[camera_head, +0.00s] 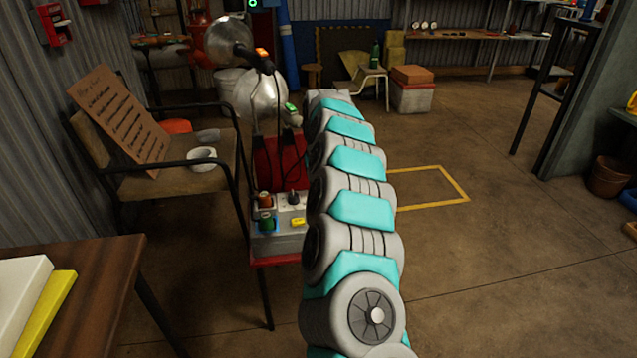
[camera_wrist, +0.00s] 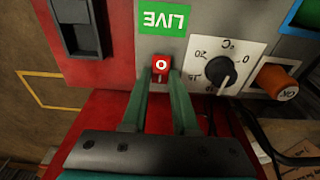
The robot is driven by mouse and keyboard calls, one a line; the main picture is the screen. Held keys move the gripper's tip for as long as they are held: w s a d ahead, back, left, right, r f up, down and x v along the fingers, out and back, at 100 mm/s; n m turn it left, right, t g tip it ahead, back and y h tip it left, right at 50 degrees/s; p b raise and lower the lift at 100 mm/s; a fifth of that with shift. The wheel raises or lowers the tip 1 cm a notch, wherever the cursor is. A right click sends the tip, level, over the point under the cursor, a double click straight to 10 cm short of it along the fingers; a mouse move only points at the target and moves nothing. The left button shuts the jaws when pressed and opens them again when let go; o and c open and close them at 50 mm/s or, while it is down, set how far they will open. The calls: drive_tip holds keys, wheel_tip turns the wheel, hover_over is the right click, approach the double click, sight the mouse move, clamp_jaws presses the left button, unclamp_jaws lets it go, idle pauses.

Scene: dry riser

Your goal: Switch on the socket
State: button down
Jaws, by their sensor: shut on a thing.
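In the wrist view, a small red switch (camera_wrist: 161,67) marked with a white ring sits on a grey panel (camera_wrist: 195,45). A green LIVE label (camera_wrist: 165,18), upside down in this view, is just above it. My gripper (camera_wrist: 161,76) has its two green fingers on either side of the red switch, shut on it. Whether the switch is on or off I cannot tell.
Beside the switch are a temperature dial (camera_wrist: 227,68), an orange knob (camera_wrist: 279,82) and a black fitting (camera_wrist: 78,28). A chair (camera_head: 175,180) holds a cardboard sign (camera_head: 115,115) and bowls. A wooden table (camera_head: 95,290) is at lower left.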

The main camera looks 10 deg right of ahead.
drive_tip(key=shift+w+d+r+g+p, duration=0.1)
drive_tip(key=shift+w+d+g+p, duration=0.15)
drive_tip(key=shift+d+g+p, duration=0.55)
drive_tip(key=shift+a+p, duration=0.45)
drive_tip(key=shift+a, duration=0.05)
drive_tip(key=c, duration=0.8)
unclamp_jaws()
drive_tip(key=shift+c, duration=0.2)
drive_tip(key=shift+o, duration=0.8)
drive_tip(key=shift+a, duration=0.15)
wheel_tip(320, 180, up, 7)
drive_tip(key=shift+r+b, duration=0.1)
drive_tip(key=shift+b, duration=0.2)
drive_tip(key=shift+r, duration=0.15)
